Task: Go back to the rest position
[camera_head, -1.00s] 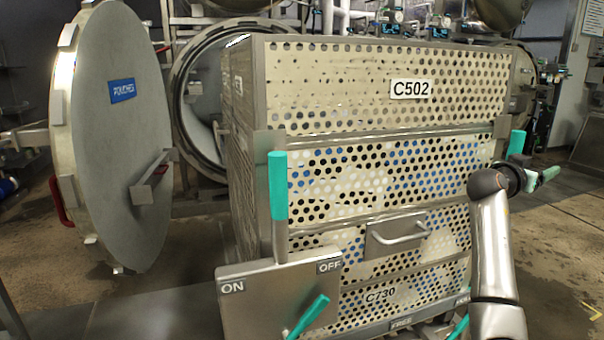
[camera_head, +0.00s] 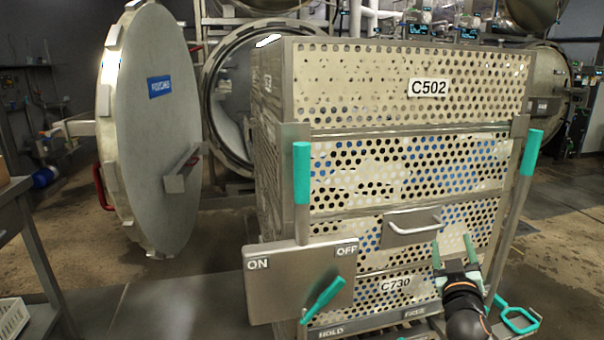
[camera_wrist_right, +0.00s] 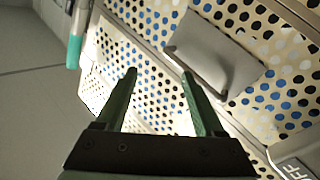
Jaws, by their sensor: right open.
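My right gripper (camera_head: 453,252) is in front of the lower part of the perforated metal cart stack (camera_head: 400,160), just below its drawer-like handle (camera_head: 412,224). Its two green fingers are apart with nothing between them. In the right wrist view the open fingers (camera_wrist_right: 160,90) point toward the perforated panel and the handle (camera_wrist_right: 200,70). I cannot tell how far they are from the panel. My left gripper is not in view.
A round autoclave door (camera_head: 155,130) stands open at the left, with the vessel opening (camera_head: 235,100) behind the cart. Grey floor lies at the right.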

